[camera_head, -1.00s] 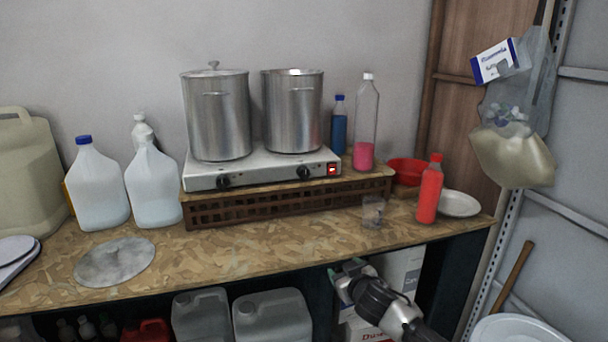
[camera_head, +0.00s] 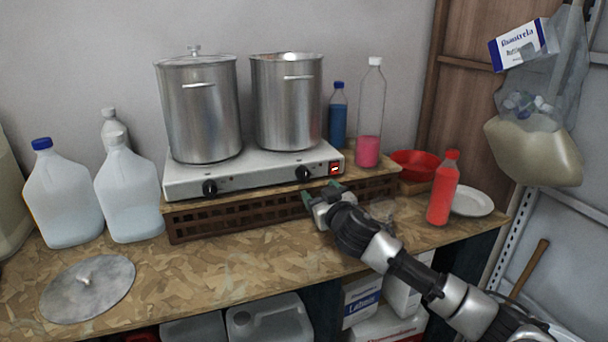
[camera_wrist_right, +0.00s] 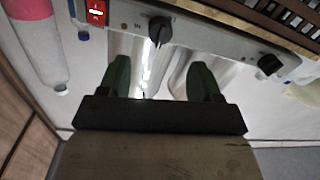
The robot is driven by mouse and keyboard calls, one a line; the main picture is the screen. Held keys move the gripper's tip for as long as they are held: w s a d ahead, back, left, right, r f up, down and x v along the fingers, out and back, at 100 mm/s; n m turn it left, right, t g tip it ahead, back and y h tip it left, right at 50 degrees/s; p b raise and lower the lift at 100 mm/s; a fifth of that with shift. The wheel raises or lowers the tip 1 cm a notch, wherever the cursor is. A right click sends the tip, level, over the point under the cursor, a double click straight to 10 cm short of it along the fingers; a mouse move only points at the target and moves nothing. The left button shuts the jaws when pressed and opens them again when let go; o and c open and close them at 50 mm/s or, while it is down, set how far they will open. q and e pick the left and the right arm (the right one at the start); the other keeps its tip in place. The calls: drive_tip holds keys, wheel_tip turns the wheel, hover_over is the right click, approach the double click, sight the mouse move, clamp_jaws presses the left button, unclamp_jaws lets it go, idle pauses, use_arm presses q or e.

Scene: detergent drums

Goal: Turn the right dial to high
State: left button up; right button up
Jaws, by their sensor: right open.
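The right dial (camera_head: 303,173) is a black knob on the front of the white double hot plate (camera_head: 240,182), beside a lit red switch (camera_head: 335,168). It also shows in the right wrist view (camera_wrist_right: 159,30), beyond the fingertips and roughly between them. My right gripper (camera_head: 320,192) is open and empty, in front of and slightly below the right dial, apart from it. Its two green fingers show in the wrist view (camera_wrist_right: 162,78). The left dial (camera_head: 210,188) is at the other end of the panel. My left gripper is not in view.
Two steel pots (camera_head: 198,110) (camera_head: 288,105) stand on the hot plate, which rests on a brown slatted crate (camera_head: 240,217). A pink-filled bottle (camera_head: 369,140) and a red bottle (camera_head: 442,190) stand to the right.

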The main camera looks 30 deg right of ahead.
sight(306, 178)
drive_tip(key=w, duration=0.3)
drive_tip(key=shift+d+r+p, duration=0.25)
drive_tip(key=shift+r+p, duration=0.05)
drive_tip(key=shift+p, duration=0.1)
drive_tip(key=w, duration=0.4)
drive_tip(key=shift+d+f+p, duration=0.25)
drive_tip(key=shift+d+p, duration=0.1)
drive_tip(key=shift+w+d, duration=0.15)
drive_tip(key=shift+w, duration=0.5)
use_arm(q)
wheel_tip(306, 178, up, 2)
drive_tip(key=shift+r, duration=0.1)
use_arm(e)
drive_tip(key=shift+w, duration=0.3)
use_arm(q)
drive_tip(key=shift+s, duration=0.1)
use_arm(e)
drive_tip(key=shift+c, duration=1.1)
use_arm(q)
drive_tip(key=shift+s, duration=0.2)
use_arm(e)
drive_tip(key=shift+f, duration=0.1)
drive_tip(key=c, duration=0.7)
